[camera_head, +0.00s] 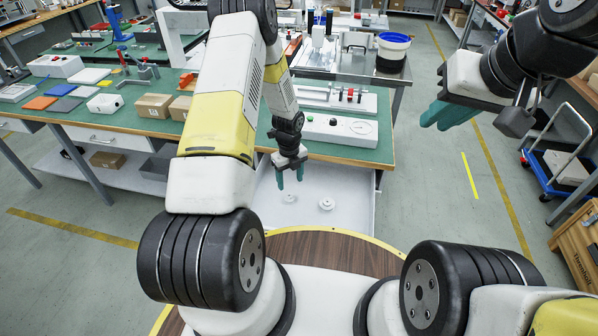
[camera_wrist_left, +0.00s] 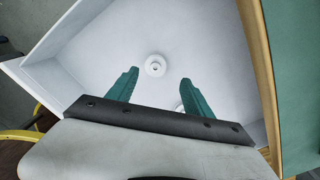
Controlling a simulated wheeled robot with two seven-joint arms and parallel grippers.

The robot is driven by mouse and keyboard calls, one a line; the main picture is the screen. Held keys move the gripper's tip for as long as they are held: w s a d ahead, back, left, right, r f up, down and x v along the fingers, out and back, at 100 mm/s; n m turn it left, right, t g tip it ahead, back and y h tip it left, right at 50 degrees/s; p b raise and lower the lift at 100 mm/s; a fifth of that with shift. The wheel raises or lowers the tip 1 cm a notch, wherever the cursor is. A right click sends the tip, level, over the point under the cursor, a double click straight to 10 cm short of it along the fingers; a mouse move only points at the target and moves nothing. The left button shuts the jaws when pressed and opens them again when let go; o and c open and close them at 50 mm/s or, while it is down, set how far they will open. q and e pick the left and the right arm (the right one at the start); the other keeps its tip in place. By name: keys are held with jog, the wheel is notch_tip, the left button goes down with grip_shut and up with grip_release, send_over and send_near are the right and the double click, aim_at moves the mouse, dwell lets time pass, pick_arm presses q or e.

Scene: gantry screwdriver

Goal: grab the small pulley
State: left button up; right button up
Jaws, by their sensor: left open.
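Two white pulleys lie flat and apart in the open white drawer. In the head view, the left pulley (camera_head: 289,198) looks slightly smaller than the right pulley (camera_head: 326,204). My left gripper (camera_head: 289,178) points down over the drawer, above and close to the left pulley. In the left wrist view my left gripper (camera_wrist_left: 159,78) is open and empty. One whole pulley (camera_wrist_left: 155,66) shows beyond and between its fingertips there; the other is mostly hidden behind the right finger. My right gripper (camera_head: 447,115) hangs at the upper right, away from the drawer; its finger gap is unclear.
The drawer (camera_head: 345,221) has raised walls and sits below the green workbench (camera_head: 230,130). Boxes (camera_head: 153,105), colored plates and a gauge unit (camera_head: 340,131) stand on the bench. The floor right of the bench is clear up to a blue cart (camera_head: 560,170).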

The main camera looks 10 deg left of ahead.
aim_at(289, 196)
pick_arm(q)
jog(key=f, duration=0.5)
jog(key=s+f, duration=0.1)
jog(key=f, duration=0.1)
jog(key=shift+a+f, duration=0.2)
jog(key=shift+f, duration=0.05)
grip_shut()
